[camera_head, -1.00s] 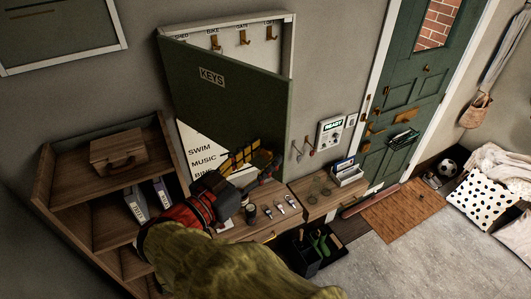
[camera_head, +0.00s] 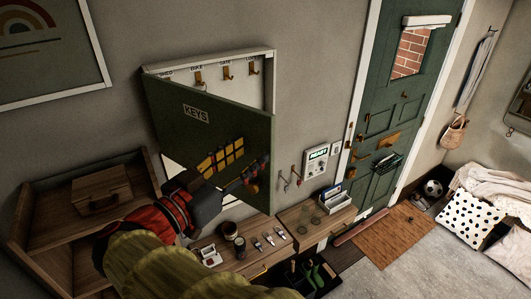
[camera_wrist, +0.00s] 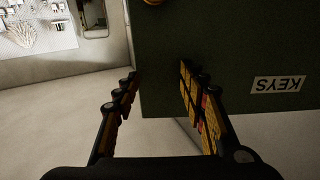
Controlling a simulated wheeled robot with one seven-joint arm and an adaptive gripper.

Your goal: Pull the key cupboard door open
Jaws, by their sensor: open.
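The dark green key cupboard door (camera_head: 215,105), marked KEYS, stands ajar on the wall. Behind it is the pale inside of the cupboard (camera_head: 228,80). My gripper (camera_head: 245,165) is open at the door's lower right part in the head view. In the wrist view my gripper's (camera_wrist: 158,75) fingers stand apart. The door (camera_wrist: 240,50) lies behind the right finger, and its edge shows between the two fingers. I cannot tell whether they touch it. A brass part (camera_wrist: 153,2) shows at the top of the wrist view, mostly cut off.
Below is a wooden bench top (camera_head: 258,262) with small items and a mug (camera_head: 230,231). A wooden shelf unit (camera_head: 85,240) with a case (camera_head: 97,195) is at left. A small white panel (camera_head: 315,158) hangs right of the cupboard. Floor (camera_head: 400,270) is clear at lower right.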

